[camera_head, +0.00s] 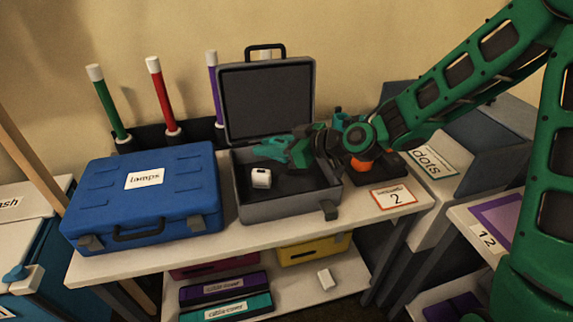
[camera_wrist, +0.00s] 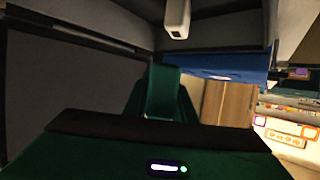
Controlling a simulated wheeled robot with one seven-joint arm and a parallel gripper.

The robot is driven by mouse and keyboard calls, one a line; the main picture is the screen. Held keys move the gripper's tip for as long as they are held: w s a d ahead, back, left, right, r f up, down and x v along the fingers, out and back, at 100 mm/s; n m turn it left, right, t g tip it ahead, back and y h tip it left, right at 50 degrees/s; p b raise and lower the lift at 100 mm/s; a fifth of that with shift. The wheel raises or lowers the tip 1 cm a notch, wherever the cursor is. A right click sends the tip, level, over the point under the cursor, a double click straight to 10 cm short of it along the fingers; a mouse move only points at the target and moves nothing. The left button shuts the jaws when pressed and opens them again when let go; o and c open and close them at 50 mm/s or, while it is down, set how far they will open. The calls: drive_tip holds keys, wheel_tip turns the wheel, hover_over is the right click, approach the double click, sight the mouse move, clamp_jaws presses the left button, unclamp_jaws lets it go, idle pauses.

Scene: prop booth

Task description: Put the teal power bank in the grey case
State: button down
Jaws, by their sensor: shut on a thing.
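The grey case (camera_head: 290,204) stands open on the table, its lid (camera_head: 266,98) raised at the back. My gripper (camera_head: 278,149) reaches in from the right, over the open case and in front of the lid. It is shut on a teal thing at its tips, which I take for the teal power bank (camera_head: 268,148); the fingers hide much of it. A small white block (camera_head: 261,178) lies inside the case and also shows in the wrist view (camera_wrist: 177,18).
A closed blue case (camera_head: 145,198) labelled "lamps" stands left of the grey case. Green, red and purple sticks (camera_head: 159,95) stand behind. A card with a 2 (camera_head: 394,197) is at the table's right front. The lower shelf holds several boxes and a white block (camera_head: 326,278).

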drive_tip(key=w+d+f, duration=0.4)
drive_tip(key=d, duration=0.1)
drive_tip(key=shift+w+d+f, duration=0.1)
drive_tip(key=shift+w+f, duration=0.05)
drive_tip(key=shift+w, duration=0.1)
drive_tip(key=shift+f, duration=1.9)
drive_tip(key=shift+f, duration=0.6)
drive_tip(key=c, duration=1.5)
unclamp_jaws()
drive_tip(key=shift+r, duration=0.6)
drive_tip(key=v, duration=1.2)
